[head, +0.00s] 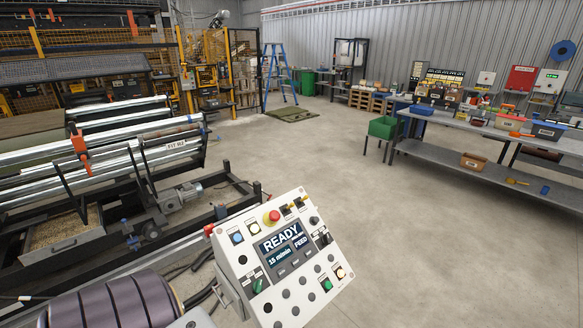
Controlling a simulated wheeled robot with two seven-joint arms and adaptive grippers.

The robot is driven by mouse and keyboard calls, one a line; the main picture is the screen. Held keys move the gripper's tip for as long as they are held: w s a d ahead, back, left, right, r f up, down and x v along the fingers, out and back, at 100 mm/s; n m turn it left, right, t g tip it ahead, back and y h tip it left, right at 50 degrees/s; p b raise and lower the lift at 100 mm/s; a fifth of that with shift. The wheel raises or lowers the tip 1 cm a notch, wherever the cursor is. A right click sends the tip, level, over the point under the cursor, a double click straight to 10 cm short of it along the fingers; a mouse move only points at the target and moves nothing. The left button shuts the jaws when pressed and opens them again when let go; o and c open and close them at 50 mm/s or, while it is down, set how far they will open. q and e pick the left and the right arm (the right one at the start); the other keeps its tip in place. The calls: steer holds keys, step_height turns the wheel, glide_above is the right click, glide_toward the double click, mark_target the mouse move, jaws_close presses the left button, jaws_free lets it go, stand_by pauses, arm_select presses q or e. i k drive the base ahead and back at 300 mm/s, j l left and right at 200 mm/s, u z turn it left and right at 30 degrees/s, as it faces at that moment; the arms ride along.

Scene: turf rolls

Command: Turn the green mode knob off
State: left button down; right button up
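The white tilted control panel (243,257) stands at the bottom centre of the head view. A green knob (258,286) sits at its lower left; its exact pointer direction is too small to tell. The panel's dark display (284,244) reads "READY", "15 m/min" and "FEED". A round green button (327,284) is at the lower right of the panel. Neither of my grippers is in view, and nothing covers the green knob.
A red mushroom button (271,217) tops the panel. A machine with metal rollers (95,150) fills the left, and a dark banded roller (112,303) lies at lower left. Workbenches with bins (480,125) stand at right. The concrete floor (420,240) between is clear.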

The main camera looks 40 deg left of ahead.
mark_target(257, 287)
steer(key=u, duration=1.7)
